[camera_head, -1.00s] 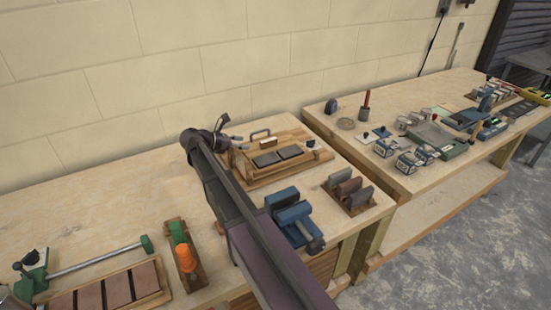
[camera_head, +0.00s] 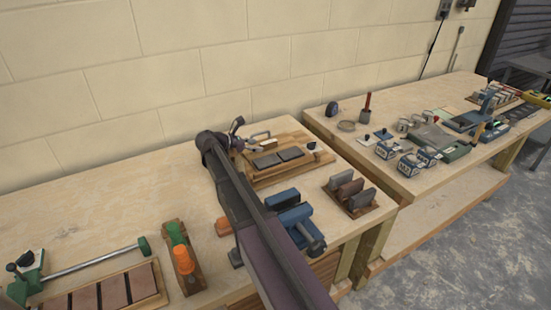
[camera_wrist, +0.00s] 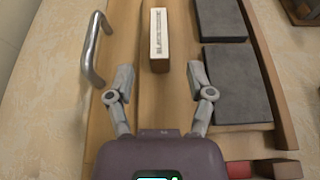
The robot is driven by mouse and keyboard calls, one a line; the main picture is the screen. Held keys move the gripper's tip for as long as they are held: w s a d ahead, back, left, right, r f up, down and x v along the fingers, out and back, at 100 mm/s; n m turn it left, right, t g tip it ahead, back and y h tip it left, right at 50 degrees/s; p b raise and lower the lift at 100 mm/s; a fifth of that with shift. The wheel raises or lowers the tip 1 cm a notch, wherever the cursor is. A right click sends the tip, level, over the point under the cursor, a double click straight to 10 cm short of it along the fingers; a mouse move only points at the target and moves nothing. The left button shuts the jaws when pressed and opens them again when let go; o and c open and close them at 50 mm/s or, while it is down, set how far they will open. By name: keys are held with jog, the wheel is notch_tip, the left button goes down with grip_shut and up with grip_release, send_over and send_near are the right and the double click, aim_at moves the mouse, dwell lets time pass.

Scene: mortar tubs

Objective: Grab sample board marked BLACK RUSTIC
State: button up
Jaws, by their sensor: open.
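The sample board (camera_head: 262,182) is a wooden board on the near bench, with dark grey tiles (camera_head: 278,157) on it. In the wrist view, the board (camera_wrist: 178,105) carries a pale label block (camera_wrist: 159,38) with dark lettering that appears to read BLACK RUSTIC, and dark slabs (camera_wrist: 231,84) to its right. A metal bar handle (camera_wrist: 90,50) is at its left. My gripper (camera_wrist: 161,76) is open and empty over the board, its fingertips just short of the block and either side of its line. In the head view my gripper (camera_head: 240,134) is at the board's left end.
A blue clamp-like tool (camera_head: 290,212) and a rack of small upright slabs (camera_head: 350,192) stand right of my arm. An orange-and-green tool (camera_head: 182,255) and a tray of brown tiles (camera_head: 115,290) lie left. The wall is close behind the board.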

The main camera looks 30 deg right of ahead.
jog(key=shift+x, duration=1.1)
grip_shut()
